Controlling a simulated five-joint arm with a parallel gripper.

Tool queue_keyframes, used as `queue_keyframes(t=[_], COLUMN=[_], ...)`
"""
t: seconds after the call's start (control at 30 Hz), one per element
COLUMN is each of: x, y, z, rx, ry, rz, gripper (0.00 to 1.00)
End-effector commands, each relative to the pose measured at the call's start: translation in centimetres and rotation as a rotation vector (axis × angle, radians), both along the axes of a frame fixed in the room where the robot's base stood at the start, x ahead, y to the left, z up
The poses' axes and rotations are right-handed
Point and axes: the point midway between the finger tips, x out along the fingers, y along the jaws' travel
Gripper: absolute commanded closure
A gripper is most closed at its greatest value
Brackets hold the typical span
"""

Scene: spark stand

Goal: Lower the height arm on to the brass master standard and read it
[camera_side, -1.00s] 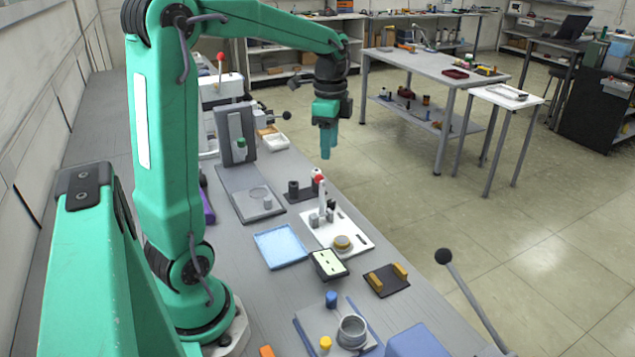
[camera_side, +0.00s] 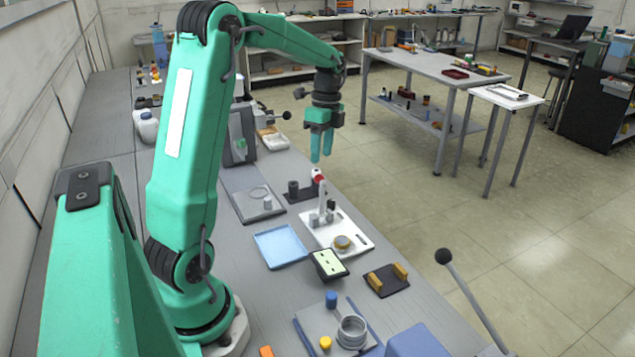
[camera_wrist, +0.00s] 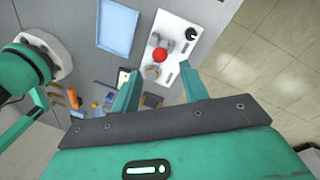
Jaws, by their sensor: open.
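The white gauge base (camera_side: 352,226) stands on the bench, with a pale upright part (camera_side: 322,200) topped by a red ball (camera_side: 318,175). The round brass standard (camera_side: 342,242) sits on the base's near part. In the wrist view the red ball (camera_wrist: 160,54) is seen from above, with the brass standard (camera_wrist: 152,73) just below it in the picture. My gripper (camera_side: 321,158) is open and empty, in the air above and beyond the gauge. The wrist view shows its two fingers (camera_wrist: 157,90) apart, with nothing between them. Contact between arm and standard cannot be made out.
A small display (camera_side: 328,264) stands in front of the gauge. A blue tray (camera_side: 280,247) lies to its left and a black plate with brass blocks (camera_side: 386,280) to its right. A grey plate (camera_side: 250,205) lies behind left.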

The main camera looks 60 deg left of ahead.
Motion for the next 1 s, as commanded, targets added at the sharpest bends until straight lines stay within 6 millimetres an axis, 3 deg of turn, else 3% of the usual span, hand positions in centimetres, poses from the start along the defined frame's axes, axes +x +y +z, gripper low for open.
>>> queue_keyframes(t=[0.5, 0.9, 1.0], x=[-0.7, -0.8, -0.8], y=[-0.5, -0.5, -0.5], z=[-5.6, -6.1, -6.1], rx=[-0.001, 0.000, 0.000], ry=[0.001, 0.000, 0.000], rz=[0.000, 0.000, 0.000], gripper=[0.56, 0.56, 0.76])
